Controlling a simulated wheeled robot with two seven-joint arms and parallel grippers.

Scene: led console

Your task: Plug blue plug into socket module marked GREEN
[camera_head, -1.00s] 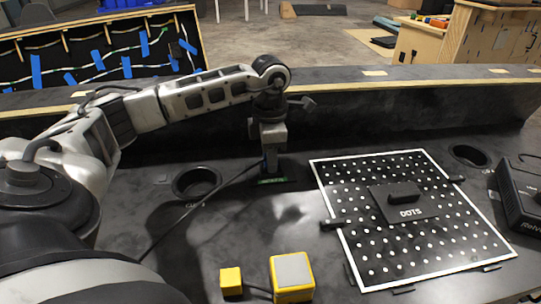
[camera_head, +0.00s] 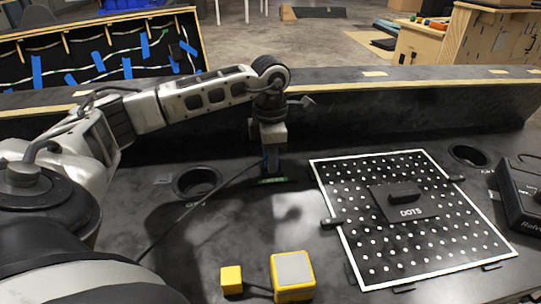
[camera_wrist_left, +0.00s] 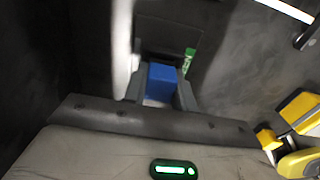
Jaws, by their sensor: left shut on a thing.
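My left gripper (camera_head: 271,160) points straight down at the back middle of the dark console in the head view. It is shut on the blue plug (camera_wrist_left: 161,82), which shows between the fingers (camera_wrist_left: 160,92) in the left wrist view. The socket module with a green label (camera_head: 272,181) is right at the fingertips. Its green label also shows just beyond the plug in the left wrist view (camera_wrist_left: 188,62). The gripper hides most of the module, and I cannot tell how deep the plug sits. My right gripper is not in view.
A black cable (camera_head: 205,198) runs from the gripper to the lower left, past a round cup hole (camera_head: 197,182). A white-bordered dotted board (camera_head: 440,240) lies to the right. Yellow blocks (camera_head: 292,277) stand in front. A raised ledge (camera_head: 400,95) runs behind.

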